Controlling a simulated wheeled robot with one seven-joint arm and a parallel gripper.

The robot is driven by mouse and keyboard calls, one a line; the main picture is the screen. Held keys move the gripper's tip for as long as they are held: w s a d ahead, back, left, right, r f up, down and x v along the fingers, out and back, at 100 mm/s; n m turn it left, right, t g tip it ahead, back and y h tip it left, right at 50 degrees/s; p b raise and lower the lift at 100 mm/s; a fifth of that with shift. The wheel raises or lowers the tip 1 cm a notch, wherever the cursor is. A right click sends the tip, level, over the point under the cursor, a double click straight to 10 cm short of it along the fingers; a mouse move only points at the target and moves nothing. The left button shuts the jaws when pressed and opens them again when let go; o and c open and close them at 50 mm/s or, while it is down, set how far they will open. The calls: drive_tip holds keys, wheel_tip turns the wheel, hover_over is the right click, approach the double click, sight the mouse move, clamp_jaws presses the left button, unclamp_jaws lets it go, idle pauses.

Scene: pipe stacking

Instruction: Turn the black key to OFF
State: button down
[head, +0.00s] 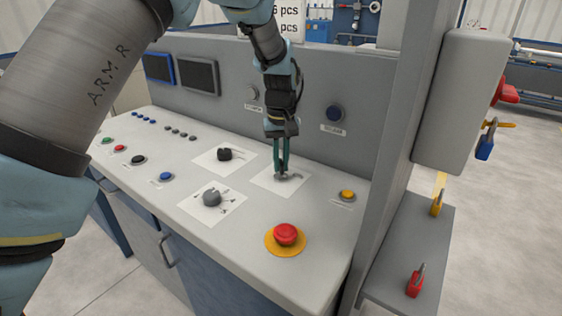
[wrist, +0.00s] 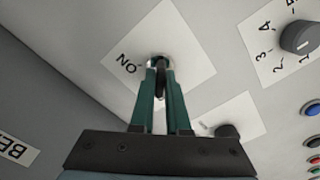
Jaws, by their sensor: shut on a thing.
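The black key (wrist: 161,82) stands in a round metal lock on a white plate (wrist: 190,42) in the wrist view. My gripper (wrist: 160,66) is around the key, its two green fingers closed on either side of it. An upside-down ON mark (wrist: 127,63) is printed left of the lock; the fingers cover the part of the plate nearest my gripper. In the head view my gripper (head: 282,170) points down at the key's plate (head: 268,180) on the sloped desk. The key's exact turn angle is hard to tell.
A black knob (head: 224,154) and a grey numbered dial (head: 211,198) sit left of the key's plate. A red mushroom button (head: 286,234) is in front, a yellow button (head: 347,194) to the right. The upright back panel (head: 310,85) stands behind my gripper.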

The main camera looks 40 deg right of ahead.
sight(281, 161)
idle(0.4)
drive_tip(key=c, duration=0.9)
unclamp_jaws()
drive_tip(key=shift+r, duration=0.1)
wheel_tip(281, 161, up, 11)
drive_tip(key=b, duration=0.2)
drive_tip(key=shift+f+b, duration=0.2)
drive_tip(key=shift+b, duration=0.1)
drive_tip(key=w+a+f+n, duration=0.1)
drive_tip(key=w+a, duration=0.5)
drive_tip(key=a, duration=0.6)
drive_tip(key=w+a+f+n, duration=0.2)
drive_tip(key=w+a, duration=0.4)
drive_tip(key=a, duration=0.6)
drive_tip(key=s+a+f+n, duration=0.1)
drive_tip(key=s+a, duration=0.3)
drive_tip(key=a, duration=0.8)
drive_tip(key=s+a+f+t, duration=0.1)
drive_tip(key=s+a+f, duration=0.2)
drive_tip(key=a, duration=1)
drive_tip(key=shift+s+f+n+t, duration=0.2)
drive_tip(key=shift+s+n+t, duration=0.15)
drive_tip(key=shift+s, duration=0.25)
